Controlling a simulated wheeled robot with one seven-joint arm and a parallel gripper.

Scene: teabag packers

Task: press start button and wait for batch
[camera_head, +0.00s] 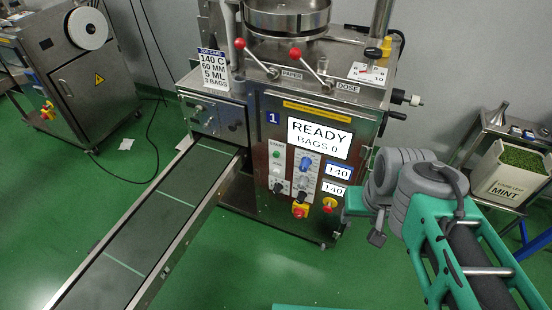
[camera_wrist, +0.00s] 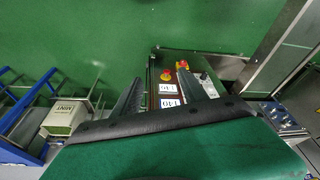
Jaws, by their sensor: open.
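The packing machine (camera_head: 262,215) stands at the centre of the head view. Its display (camera_head: 318,138) reads READY, BAGS 0. The small green start button (camera_head: 276,155) is at the upper left of the control panel, below the blue 1 label. My gripper (camera_wrist: 160,92) is open and empty in the wrist view, its two dark fingers spread in front of part of the panel. Two 140 readouts (camera_wrist: 168,95) show between them. The start button is not discernible in the wrist view. In the head view my arm is right of the panel, and the fingertips are hard to make out.
An empty conveyor (camera_head: 150,225) runs from the machine to the lower left. Red emergency knobs (camera_head: 300,208) sit low on the panel. Red-tipped levers (camera_head: 296,54) stick up above it. A mint box (camera_head: 508,180) stands on a rack at right. Another machine (camera_head: 75,75) stands at left.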

